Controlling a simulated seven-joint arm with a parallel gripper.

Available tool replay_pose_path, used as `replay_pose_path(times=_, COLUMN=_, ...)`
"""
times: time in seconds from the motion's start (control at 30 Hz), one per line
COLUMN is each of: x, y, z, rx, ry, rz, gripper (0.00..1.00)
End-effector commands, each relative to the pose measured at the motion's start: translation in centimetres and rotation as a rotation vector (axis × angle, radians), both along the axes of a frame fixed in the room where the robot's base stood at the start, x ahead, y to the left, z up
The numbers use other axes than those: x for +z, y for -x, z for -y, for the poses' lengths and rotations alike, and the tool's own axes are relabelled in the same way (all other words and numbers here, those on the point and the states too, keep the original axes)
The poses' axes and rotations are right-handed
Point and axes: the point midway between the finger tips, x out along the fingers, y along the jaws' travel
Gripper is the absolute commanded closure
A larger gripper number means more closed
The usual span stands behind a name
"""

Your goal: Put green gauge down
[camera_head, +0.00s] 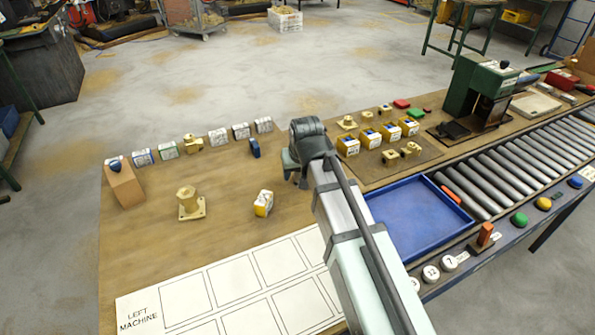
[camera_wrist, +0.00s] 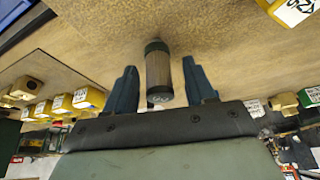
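The green gauge (camera_wrist: 158,72) is a short cylinder with a dark green collar and a grey ribbed body. In the wrist view it is between the two dark blue fingers of my gripper (camera_wrist: 161,88), with a narrow gap on each side. The fingers are open and do not appear to touch it. Its far end seems to meet the brown tabletop (camera_wrist: 225,45). In the head view my gripper (camera_head: 298,176) is low over the table, left of the brown board, and the gauge is hidden there or too small to make out.
A yellow-and-white box (camera_head: 263,203) and a brass flanged part (camera_head: 190,204) stand to the left. A small blue item (camera_head: 254,148) is behind. The brown board (camera_head: 375,172) with yellow boxes and the blue tray (camera_head: 415,222) lie to the right. Bare tabletop lies between.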

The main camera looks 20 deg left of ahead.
Motion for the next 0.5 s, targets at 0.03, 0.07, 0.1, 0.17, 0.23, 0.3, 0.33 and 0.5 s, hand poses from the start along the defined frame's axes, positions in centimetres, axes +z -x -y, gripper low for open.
replay_pose_path(times=0.03, x=0.0, y=0.0, z=0.0, rx=0.0, ry=0.0, rz=0.0, gripper=0.45)
replay_pose_path(times=0.07, x=0.0, y=0.0, z=0.0, rx=0.0, ry=0.0, rz=0.0, gripper=0.45)
replay_pose_path(times=0.1, x=0.0, y=0.0, z=0.0, rx=0.0, ry=0.0, rz=0.0, gripper=0.45)
replay_pose_path(times=0.17, x=0.0, y=0.0, z=0.0, rx=0.0, ry=0.0, rz=0.0, gripper=0.45)
replay_pose_path(times=0.23, x=0.1, y=0.0, z=0.0, rx=0.0, ry=0.0, rz=0.0, gripper=0.45)
replay_pose_path(times=0.3, x=0.3, y=0.0, z=0.0, rx=0.0, ry=-0.001, rz=0.001, gripper=0.45)
replay_pose_path(times=0.33, x=0.4, y=0.0, z=0.0, rx=0.0, ry=-0.001, rz=0.001, gripper=0.45)
replay_pose_path(times=0.5, x=1.9, y=0.6, z=0.4, rx=0.0, ry=-0.001, rz=0.002, gripper=0.45)
